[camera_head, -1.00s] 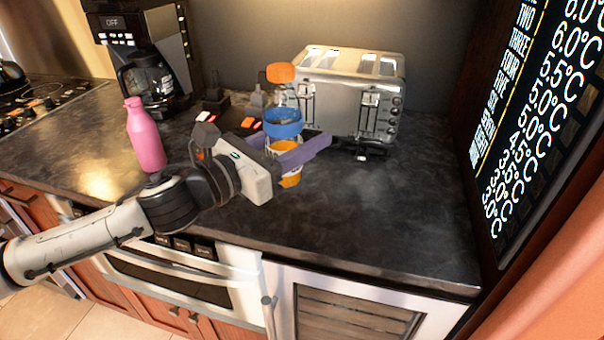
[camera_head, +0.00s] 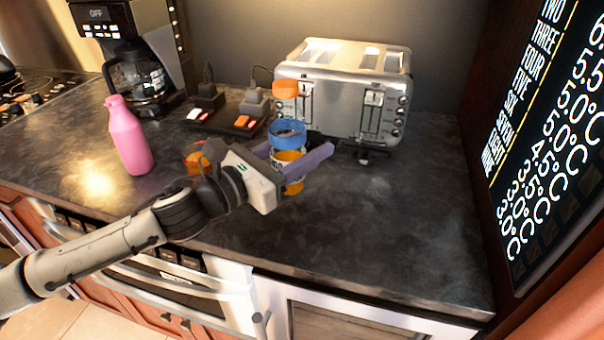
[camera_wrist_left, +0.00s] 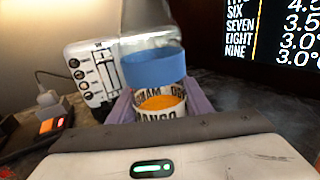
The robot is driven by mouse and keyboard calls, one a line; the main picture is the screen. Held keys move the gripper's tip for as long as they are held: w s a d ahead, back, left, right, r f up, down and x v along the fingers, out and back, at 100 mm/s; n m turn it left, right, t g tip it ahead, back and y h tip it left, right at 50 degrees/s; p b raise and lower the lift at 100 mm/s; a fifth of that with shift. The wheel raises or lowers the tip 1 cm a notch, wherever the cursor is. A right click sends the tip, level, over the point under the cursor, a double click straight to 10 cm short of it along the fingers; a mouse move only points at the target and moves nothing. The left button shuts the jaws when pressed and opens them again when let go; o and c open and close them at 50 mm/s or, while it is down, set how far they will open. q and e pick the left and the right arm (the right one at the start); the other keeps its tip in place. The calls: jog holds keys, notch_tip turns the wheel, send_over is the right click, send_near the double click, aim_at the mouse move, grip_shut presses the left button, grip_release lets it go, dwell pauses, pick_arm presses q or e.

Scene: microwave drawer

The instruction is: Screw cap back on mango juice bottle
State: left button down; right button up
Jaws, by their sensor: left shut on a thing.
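The mango juice bottle (camera_head: 287,134) stands upright in front of the toaster, with a blue band around its middle and orange juice below. An orange cap (camera_head: 285,88) shows at its top in the head view; whether it is seated tightly cannot be told. In the left wrist view the bottle's blue band (camera_wrist_left: 124,72) and lettered label show close up, and the cap is not visible. My left gripper (camera_head: 297,162) is shut on the bottle's lower part, its purple fingers on either side. My right gripper is not in view.
The silver toaster (camera_head: 345,95) is close behind the bottle. A pink bottle (camera_head: 129,137) stands to the left, a coffee maker (camera_head: 140,60) behind it. A power strip (camera_head: 222,122) with plugs lies at the back. The countertop (camera_head: 400,230) is clear at right.

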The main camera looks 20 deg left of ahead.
pick_arm(q)
notch_tip(320, 180, down, 4)
jog(key=shift+f+b, duration=0.2)
jog(key=shift+b, duration=0.25)
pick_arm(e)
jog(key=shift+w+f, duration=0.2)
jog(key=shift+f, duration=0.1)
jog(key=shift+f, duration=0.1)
pick_arm(q)
jog(key=c, duration=0.9)
grip_release()
jog(key=shift+f, duration=0.15)
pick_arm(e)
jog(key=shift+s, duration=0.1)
